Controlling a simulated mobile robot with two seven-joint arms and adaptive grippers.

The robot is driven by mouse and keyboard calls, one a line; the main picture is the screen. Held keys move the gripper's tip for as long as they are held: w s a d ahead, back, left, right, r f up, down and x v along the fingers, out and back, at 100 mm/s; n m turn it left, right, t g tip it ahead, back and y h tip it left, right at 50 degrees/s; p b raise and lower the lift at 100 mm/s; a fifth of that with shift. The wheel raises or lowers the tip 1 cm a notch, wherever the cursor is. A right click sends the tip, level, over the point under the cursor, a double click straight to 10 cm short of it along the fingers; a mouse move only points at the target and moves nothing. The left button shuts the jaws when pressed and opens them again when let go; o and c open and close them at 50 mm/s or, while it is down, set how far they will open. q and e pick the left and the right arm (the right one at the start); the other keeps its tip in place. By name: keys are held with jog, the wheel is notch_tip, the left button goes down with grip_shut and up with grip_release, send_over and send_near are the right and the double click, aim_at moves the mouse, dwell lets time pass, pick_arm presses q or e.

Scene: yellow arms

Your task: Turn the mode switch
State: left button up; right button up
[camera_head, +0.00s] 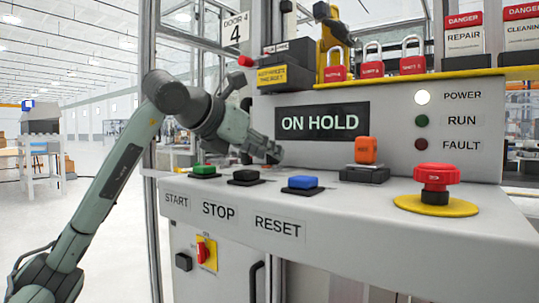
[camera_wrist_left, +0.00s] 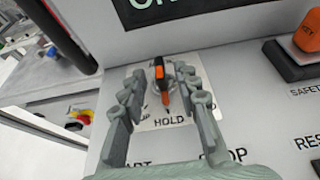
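The mode switch (camera_wrist_left: 160,74) is a small black knob with an orange stripe on a white label plate (camera_wrist_left: 150,122) in the left wrist view. Its stripe points down towards the printed word HOLD. My left gripper (camera_head: 272,150) is open above the console panel. In the left wrist view its two grey-green fingers stand on either side of the knob, with visible gaps. In the head view the gripper hides the knob. The display (camera_head: 322,122) reads ON HOLD. My right gripper is not in view.
Green start (camera_head: 204,170), black stop (camera_head: 246,175) and blue reset (camera_head: 302,182) buttons line the console's front. An orange safety key (camera_head: 366,150) and a red emergency button (camera_head: 436,177) stand to the right. Red padlocks (camera_head: 372,64) sit on a yellow ledge above.

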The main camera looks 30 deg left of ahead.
pick_arm(q)
jog(key=shift+w+d+f, duration=0.1)
jog(key=shift+w+f, duration=0.15)
jog(key=shift+w, duration=0.45)
grip_shut()
